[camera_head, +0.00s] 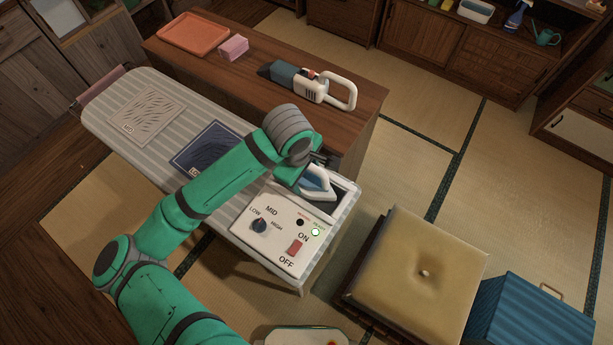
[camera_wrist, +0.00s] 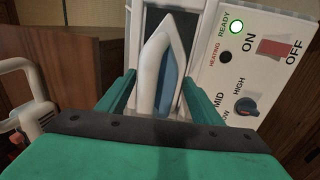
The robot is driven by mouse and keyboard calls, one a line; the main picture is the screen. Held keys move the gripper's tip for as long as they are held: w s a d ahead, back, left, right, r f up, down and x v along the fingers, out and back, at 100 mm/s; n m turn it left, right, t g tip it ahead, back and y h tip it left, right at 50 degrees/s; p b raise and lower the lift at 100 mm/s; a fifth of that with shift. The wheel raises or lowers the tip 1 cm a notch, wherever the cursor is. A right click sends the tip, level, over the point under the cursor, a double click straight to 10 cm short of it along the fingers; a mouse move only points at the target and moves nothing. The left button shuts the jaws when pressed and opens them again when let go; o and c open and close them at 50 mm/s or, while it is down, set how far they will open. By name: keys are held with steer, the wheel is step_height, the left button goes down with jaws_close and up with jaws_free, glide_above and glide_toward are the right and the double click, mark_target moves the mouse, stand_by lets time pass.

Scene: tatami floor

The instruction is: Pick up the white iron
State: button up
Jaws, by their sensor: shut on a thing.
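The white iron (camera_head: 318,184), with a blue part, stands on its dark rest at the right end of the ironing board, beside the control panel. In the wrist view the iron (camera_wrist: 151,72) lies between the two green fingers of my gripper (camera_wrist: 156,92). My gripper is shut on the iron; in the head view my wrist partly hides the fingers and the iron's left end. I cannot tell whether the iron is clear of its rest.
The control panel (camera_head: 271,229) has a dial, a red switch and a lit ready light. The striped ironing board (camera_head: 186,100) holds two patterned cloths. A wooden table behind holds a handheld vacuum (camera_head: 312,86). A cushion (camera_head: 418,270) and blue box (camera_head: 535,315) stand at right.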

steer(key=shift+r, duration=0.1)
steer(key=shift+r, duration=0.6)
steer(key=s+a+r, duration=0.3)
steer(key=a+r, duration=0.8)
steer(key=a, duration=0.2)
steer(key=shift+s+a+r, duration=0.35)
steer(key=o, duration=0.8)
steer(key=c, duration=0.5)
